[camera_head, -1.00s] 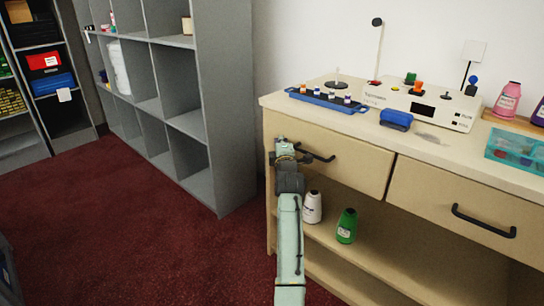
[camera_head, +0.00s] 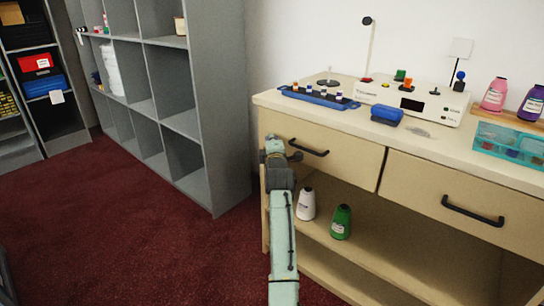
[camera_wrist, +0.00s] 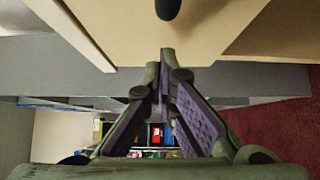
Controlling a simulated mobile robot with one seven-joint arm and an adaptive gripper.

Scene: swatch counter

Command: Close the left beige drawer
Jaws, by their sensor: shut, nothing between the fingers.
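The left beige drawer (camera_head: 340,160) is in the counter's upper left, with a black bar handle (camera_head: 309,147) on its front. It looks flush or nearly flush with the counter; I cannot tell if a small gap remains. My gripper (camera_head: 292,156) is at the left part of the drawer front, just below and left of the handle. In the wrist view, the closed fingers (camera_wrist: 166,62) point at the beige drawer front (camera_wrist: 120,35), with the dark handle (camera_wrist: 168,8) above. They hold nothing. Whether the fingertips touch the front is unclear.
The right drawer (camera_head: 430,200) sits beside it with its own black handle. A grey shelf unit (camera_head: 225,120) stands left. Red carpet (camera_head: 110,230) is clear.

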